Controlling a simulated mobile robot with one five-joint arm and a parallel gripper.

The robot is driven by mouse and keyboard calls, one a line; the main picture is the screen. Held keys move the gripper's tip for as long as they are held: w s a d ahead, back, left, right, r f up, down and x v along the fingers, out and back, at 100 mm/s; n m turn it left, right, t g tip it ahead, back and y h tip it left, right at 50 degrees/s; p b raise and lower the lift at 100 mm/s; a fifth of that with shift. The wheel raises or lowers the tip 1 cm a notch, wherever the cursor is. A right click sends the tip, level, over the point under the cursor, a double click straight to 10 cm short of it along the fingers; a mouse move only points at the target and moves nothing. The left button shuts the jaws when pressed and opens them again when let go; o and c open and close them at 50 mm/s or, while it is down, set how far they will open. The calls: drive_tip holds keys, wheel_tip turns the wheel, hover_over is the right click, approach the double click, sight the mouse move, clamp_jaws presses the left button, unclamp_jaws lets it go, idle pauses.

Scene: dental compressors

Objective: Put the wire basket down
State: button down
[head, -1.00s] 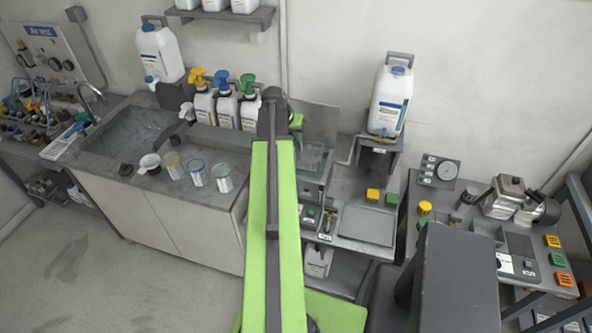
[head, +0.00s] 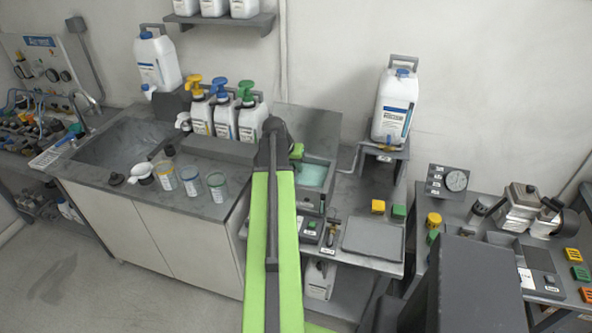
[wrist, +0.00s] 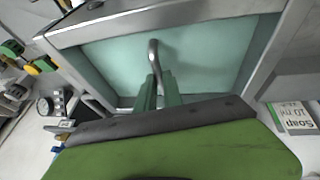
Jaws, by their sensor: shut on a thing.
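My gripper (wrist: 159,90) shows in the wrist view, its two green fingers shut on a thin, curved grey metal handle. I take this handle to be part of the wire basket (wrist: 154,56). The basket's mesh body cannot be made out. Beyond the fingers is a rectangular metal-rimmed bath (wrist: 190,22) with a pale teal surface. The handle appears over this surface; I cannot tell whether the basket touches it.
Left of my arm are pump bottles (head: 224,118), several cups (head: 192,180) and a sink (head: 120,145). Right of the bath are a flat grey tray (head: 372,240), yellow and green blocks (head: 378,206) and a large white canister (head: 395,105) on a stand.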

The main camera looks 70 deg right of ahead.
drive_tip(key=shift+f, duration=0.15)
drive_tip(key=c, duration=1.5)
unclamp_jaws()
drive_tip(key=p+v, duration=1.1)
drive_tip(key=v, duration=0.1)
